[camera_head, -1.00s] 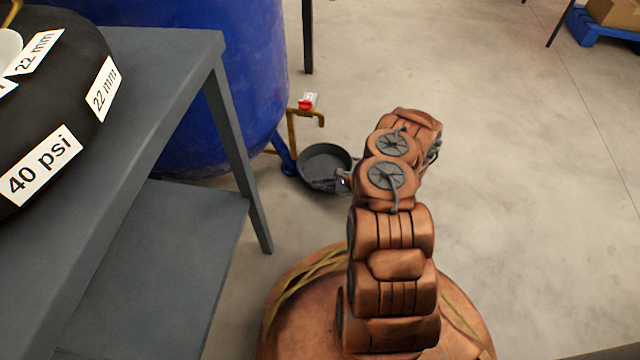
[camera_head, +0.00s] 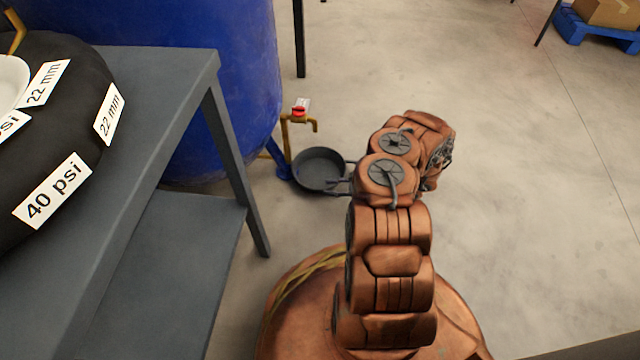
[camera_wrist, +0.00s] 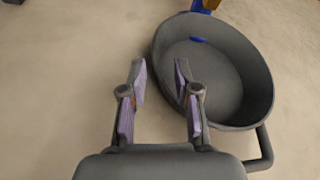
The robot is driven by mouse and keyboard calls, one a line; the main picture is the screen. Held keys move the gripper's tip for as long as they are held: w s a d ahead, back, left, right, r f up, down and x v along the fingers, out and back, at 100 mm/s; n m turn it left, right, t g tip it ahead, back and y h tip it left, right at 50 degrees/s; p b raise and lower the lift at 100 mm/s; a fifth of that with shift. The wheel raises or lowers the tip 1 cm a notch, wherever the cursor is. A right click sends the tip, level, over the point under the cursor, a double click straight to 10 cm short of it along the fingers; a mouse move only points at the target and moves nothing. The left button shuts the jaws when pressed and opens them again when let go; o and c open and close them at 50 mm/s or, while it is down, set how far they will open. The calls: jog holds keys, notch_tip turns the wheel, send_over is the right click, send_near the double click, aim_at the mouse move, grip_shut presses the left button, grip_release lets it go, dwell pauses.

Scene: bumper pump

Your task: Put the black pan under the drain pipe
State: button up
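The black pan (camera_head: 316,177) sits upright on the floor beside the blue tank's foot. It also shows at the upper right of the wrist view (camera_wrist: 225,108), with its handle (camera_wrist: 265,150) curving back towards my gripper. The yellow drain pipe (camera_head: 314,126) with a red valve handle (camera_head: 299,112) comes off the tank. Its downturned end appears just above the pan's far rim; I cannot tell whether it is exactly over the pan.
The blue tank (camera_head: 225,90) stands behind and left of the pan. A grey table (camera_head: 190,85) with a lower shelf and a black tyre (camera_head: 75,140) on it is at the left. The floor (camera_head: 520,200) to the right is clear.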

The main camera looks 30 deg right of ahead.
jog(key=p+v, duration=0.1)
jog(key=v, duration=0.4)
jog(key=shift+s, duration=0.1)
dwell(0.4)
